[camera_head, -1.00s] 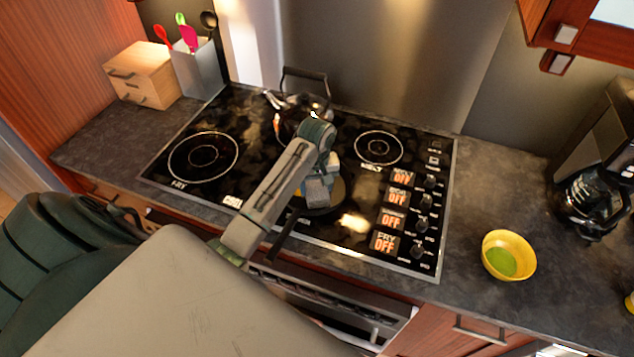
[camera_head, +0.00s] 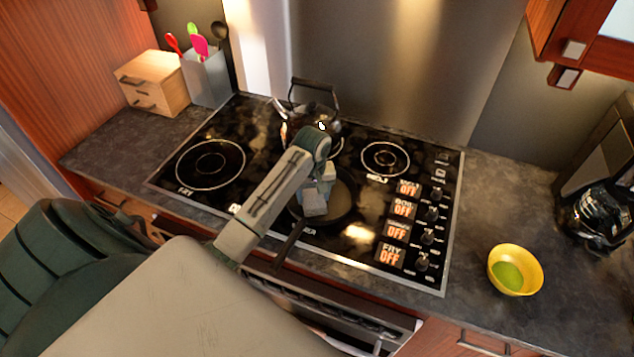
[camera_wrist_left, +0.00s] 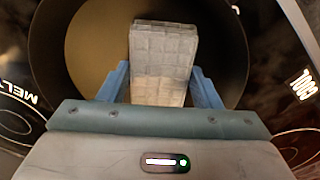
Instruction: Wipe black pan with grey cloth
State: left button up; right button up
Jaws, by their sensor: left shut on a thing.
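The black pan (camera_head: 342,205) sits on the front middle of the stovetop, its handle pointing toward the front edge. My left gripper (camera_head: 318,190) is over the pan, reaching down into it. In the left wrist view, the left gripper (camera_wrist_left: 158,92) is shut on the folded grey cloth (camera_wrist_left: 163,50), with one blue finger on each side. The cloth lies over the pan's inside (camera_wrist_left: 95,45), where a tan patch shows on the left. Whether the cloth touches the pan bottom is hard to tell. My right gripper is not in view.
A kettle (camera_head: 315,118) stands on the burner behind the pan, close to my left wrist. A yellow bowl (camera_head: 505,282) stands on the right counter, near a coffee maker (camera_head: 595,210). A utensil holder (camera_head: 206,78) and wooden box (camera_head: 153,85) stand back left.

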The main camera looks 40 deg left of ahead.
pick_arm(q)
jog(key=shift+w+d, duration=0.15)
jog(key=shift+d, duration=0.55)
jog(key=shift+w+d, duration=0.15)
jog(key=shift+d, duration=0.55)
jog(key=shift+s+a, duration=0.2)
jog(key=shift+a, duration=0.55)
jog(key=shift+s+a, duration=0.15)
jog(key=shift+a, duration=0.55)
jog(key=shift+w+d, duration=0.2)
jog(key=shift+d, duration=0.55)
jog(key=shift+w+d, duration=0.2)
jog(key=shift+d, duration=0.5)
jog(key=shift+r, duration=0.1)
jog(key=shift+r, duration=0.4)
jog(key=shift+w+a+r, duration=0.1)
jog(key=shift+w+a, duration=0.2)
jog(key=shift+a, duration=0.2)
jog(key=shift+w+a, duration=0.25)
jog(key=shift+a, duration=0.2)
jog(key=shift+r, duration=2.7)
